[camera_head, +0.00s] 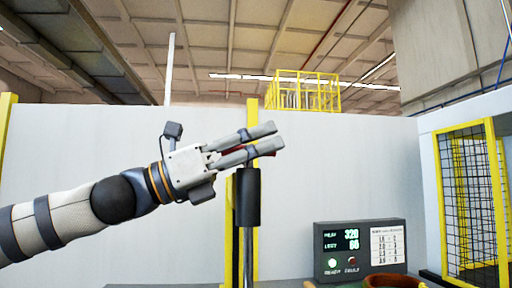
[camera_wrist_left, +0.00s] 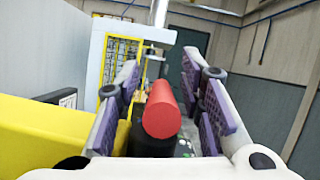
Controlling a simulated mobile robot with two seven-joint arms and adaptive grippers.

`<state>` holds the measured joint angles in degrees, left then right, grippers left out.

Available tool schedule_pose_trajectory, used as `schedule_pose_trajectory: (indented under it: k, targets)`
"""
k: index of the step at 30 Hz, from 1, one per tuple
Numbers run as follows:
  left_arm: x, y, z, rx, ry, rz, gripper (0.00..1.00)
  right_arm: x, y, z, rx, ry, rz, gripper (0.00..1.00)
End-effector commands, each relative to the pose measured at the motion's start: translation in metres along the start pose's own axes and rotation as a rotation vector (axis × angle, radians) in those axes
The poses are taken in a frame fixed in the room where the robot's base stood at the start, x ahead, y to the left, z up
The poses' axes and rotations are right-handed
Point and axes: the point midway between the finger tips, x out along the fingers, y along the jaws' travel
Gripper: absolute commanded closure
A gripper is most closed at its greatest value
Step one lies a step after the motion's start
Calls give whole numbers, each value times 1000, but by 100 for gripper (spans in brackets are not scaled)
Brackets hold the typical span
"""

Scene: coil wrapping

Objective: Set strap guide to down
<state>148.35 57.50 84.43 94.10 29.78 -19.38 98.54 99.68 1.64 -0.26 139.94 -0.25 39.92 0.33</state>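A lever, apparently the strap guide's, has a black cylindrical sleeve (camera_head: 248,197) on an upright metal rod (camera_head: 248,262) in the middle of the head view. A red grip (camera_head: 264,154) shows in part at its top, mostly hidden by my left gripper's fingers. My left gripper (camera_head: 279,136) is open at the top of the lever, its fingers pointing right. In the left wrist view, the red grip (camera_wrist_left: 162,112) lies between the spread fingers, with gaps on both sides. The black part (camera_wrist_left: 155,142) is below it. My right gripper is out of view.
A dark control box (camera_head: 361,248) stands at lower right with a lit green READY lamp and number readouts. A yellow post (camera_head: 253,105) rises behind the lever. A yellow mesh cage (camera_head: 470,200) stands at right. A white wall is behind.

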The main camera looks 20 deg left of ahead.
Motion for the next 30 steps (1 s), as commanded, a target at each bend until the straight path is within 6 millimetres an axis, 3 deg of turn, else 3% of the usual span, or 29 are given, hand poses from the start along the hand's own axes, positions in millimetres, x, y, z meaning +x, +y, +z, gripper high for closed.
schedule_pose_trajectory:
  k: [4,12,15,20,30]
  targets:
    - [-20,1,1,1,-2,3,65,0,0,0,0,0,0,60]
    - [-92,0,1,1,-3,2,65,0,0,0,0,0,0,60]
    - [-109,0,1,1,-2,2,65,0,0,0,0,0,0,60]
    - [-120,0,0,0,1,0,65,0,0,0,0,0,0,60]
    - [-120,0,0,0,1,1,65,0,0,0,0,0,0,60]
